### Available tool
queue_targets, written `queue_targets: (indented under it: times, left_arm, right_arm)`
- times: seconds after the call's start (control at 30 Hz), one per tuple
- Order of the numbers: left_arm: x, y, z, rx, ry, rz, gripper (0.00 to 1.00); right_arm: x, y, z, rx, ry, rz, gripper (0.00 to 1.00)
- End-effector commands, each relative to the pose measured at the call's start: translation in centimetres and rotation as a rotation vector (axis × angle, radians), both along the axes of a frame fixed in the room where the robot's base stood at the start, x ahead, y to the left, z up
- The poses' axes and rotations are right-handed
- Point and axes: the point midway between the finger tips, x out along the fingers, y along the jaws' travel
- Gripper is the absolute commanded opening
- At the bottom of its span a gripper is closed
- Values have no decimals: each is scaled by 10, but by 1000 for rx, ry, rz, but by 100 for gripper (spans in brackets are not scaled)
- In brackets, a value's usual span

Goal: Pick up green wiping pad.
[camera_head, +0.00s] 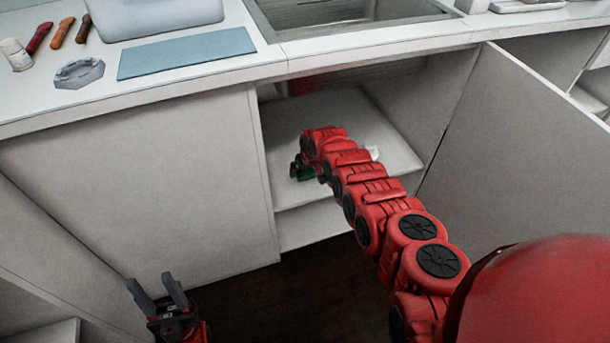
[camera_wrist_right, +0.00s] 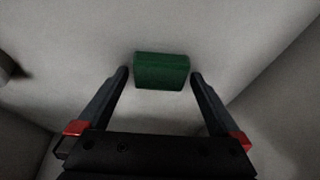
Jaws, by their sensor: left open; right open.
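The green wiping pad (camera_wrist_right: 161,71) is a small dark green block on a pale surface inside the open cupboard. In the right wrist view it lies just beyond and between the fingertips of my right gripper (camera_wrist_right: 160,76), which is open with nothing held. In the head view a bit of the green pad (camera_head: 304,174) shows at the end of my right arm, which reaches into the cupboard and hides most of the gripper. My left gripper (camera_head: 158,286) is open and empty, low at the lower left, in front of the cabinet.
The cupboard shelf (camera_head: 393,150) is pale, with a small white item (camera_head: 373,153) beside my right arm. An open door (camera_head: 520,150) stands on the right. The counter above holds a blue mat (camera_head: 187,53), a grey ashtray-like dish (camera_head: 79,73) and a sink (camera_head: 345,14).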

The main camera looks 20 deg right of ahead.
Motion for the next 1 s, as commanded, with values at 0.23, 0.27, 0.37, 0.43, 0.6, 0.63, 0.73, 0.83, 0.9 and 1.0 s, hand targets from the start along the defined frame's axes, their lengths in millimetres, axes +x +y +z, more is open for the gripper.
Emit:
queue_targets:
  times: [0.23, 0.27, 0.37, 0.43, 0.6, 0.63, 0.73, 0.83, 0.9, 1.0]
  left_arm:
    - [0, 0, 0, 0, 0, 0, 50]
    - [0, 0, 0, 0, 0, 0, 50]
    - [0, 0, 0, 0, 0, 0, 50]
    - [0, 0, 0, 0, 0, 0, 50]
    - [0, 0, 0, 0, 0, 0, 50]
    - [0, 0, 1, 0, 0, 0, 50]
    - [0, 0, 3, 0, 0, 0, 50]
    - [0, 0, 10, 0, 0, 0, 50]
    - [0, 0, 18, 0, 0, 0, 50]
    - [0, 0, 33, 0, 0, 0, 50]
  right_arm:
    - [0, 0, 0, 0, 0, -1, 62]
    - [0, 0, 0, 0, 0, -1, 57]
    - [0, 0, 0, 0, 0, -1, 39]
    - [0, 0, 0, 0, 0, -1, 28]
    - [0, 0, 0, 0, 0, -1, 28]
    - [0, 0, 0, 0, 0, -1, 28]
    - [0, 0, 4, 0, 0, -1, 28]
    - [0, -1, 12, 0, 0, -2, 28]
    - [0, -2, 20, 0, 0, -3, 28]
    - [0, -1, 39, 0, 0, -1, 28]
